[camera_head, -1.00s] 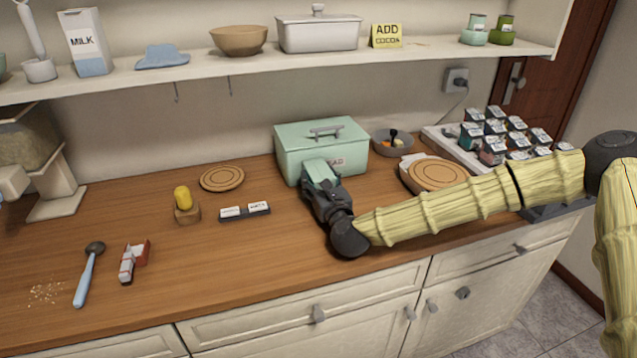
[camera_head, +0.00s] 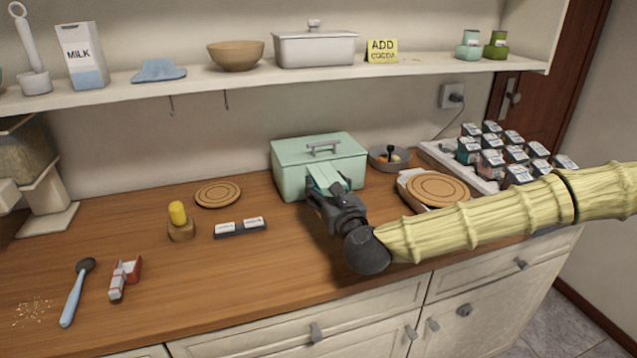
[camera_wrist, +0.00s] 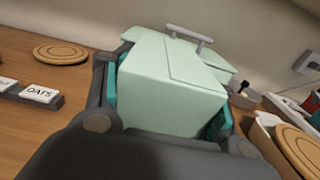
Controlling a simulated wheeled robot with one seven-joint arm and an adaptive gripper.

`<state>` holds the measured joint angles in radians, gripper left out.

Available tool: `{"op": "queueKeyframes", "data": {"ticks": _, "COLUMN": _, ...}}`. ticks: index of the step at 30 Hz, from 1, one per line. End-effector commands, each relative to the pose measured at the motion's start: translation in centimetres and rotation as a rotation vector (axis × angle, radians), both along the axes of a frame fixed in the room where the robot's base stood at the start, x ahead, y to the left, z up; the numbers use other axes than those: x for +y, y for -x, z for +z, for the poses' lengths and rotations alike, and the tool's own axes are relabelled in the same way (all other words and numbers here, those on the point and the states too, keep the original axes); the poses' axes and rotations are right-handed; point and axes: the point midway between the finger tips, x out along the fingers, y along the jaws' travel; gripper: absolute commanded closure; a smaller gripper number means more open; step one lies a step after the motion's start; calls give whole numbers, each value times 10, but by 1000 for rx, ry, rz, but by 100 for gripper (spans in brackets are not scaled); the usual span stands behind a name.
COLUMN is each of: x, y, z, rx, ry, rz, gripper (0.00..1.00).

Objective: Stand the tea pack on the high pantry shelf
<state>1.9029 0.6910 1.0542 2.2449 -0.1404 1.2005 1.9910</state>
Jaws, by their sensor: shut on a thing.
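A pale mint-green box, which I take for the tea pack (camera_wrist: 165,105), sits between the dark, teal-padded fingers of my gripper (camera_wrist: 168,112) in the wrist view. My gripper is shut on it. In the head view the pack (camera_head: 322,177) shows as a small pale patch at my gripper (camera_head: 328,188), in front of the mint bread bin (camera_head: 290,182). The two greens blend, so I cannot tell whether pack and bin touch, or how high the pack is. The high shelf (camera_head: 425,68) runs along the wall above.
The shelf carries a milk carton (camera_head: 82,55), blue cloth (camera_head: 158,70), bowl (camera_head: 236,56), white lidded pot (camera_head: 315,48), cocoa note (camera_head: 381,51) and green containers (camera_head: 469,46). Bare shelf shows between note and containers.

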Motion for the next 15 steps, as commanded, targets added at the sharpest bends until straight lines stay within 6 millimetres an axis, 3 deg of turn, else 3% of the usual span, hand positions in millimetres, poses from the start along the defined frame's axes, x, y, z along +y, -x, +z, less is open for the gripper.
{"op": "queueKeyframes", "data": {"ticks": 6, "x": -17, "y": 51, "z": 0, "rx": 0, "ry": -2, "rz": 1, "gripper": 78}}
{"op": "queueKeyframes", "data": {"ticks": 14, "x": -32, "y": 98, "z": 0, "rx": -1, "ry": -1, "rz": 1, "gripper": 78}}
{"op": "queueKeyframes", "data": {"ticks": 15, "x": -31, "y": 97, "z": 5, "rx": 0, "ry": 0, "rz": 0, "gripper": 78}}
